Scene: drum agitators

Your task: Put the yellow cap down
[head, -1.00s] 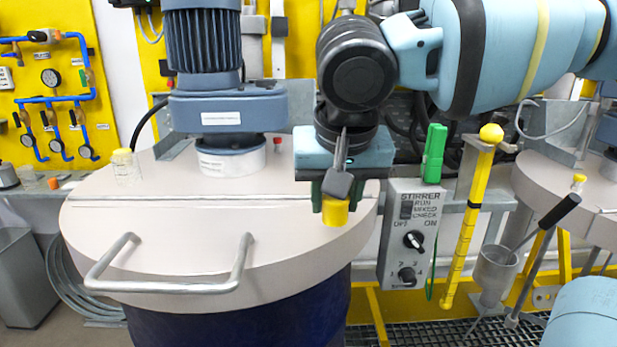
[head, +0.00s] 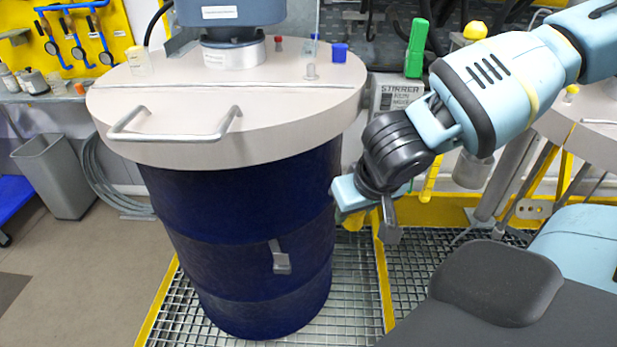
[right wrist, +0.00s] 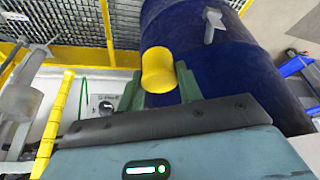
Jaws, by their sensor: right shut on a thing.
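The yellow cap (right wrist: 158,70) is between the green fingers of my right gripper (right wrist: 159,86) in the right wrist view, and the gripper is shut on it. In the head view my right gripper (head: 352,196) is low beside the right side of the blue drum (head: 250,225), below the lid's level. I cannot clearly make out the cap in the head view. In the right wrist view the drum wall (right wrist: 240,75) is behind and to the right of the cap. My left gripper is not in view.
The stirrer control box (head: 398,95) hangs right of the lid. Metal grating (head: 350,285) surrounds the drum. A grey bin (head: 53,175) stands left.

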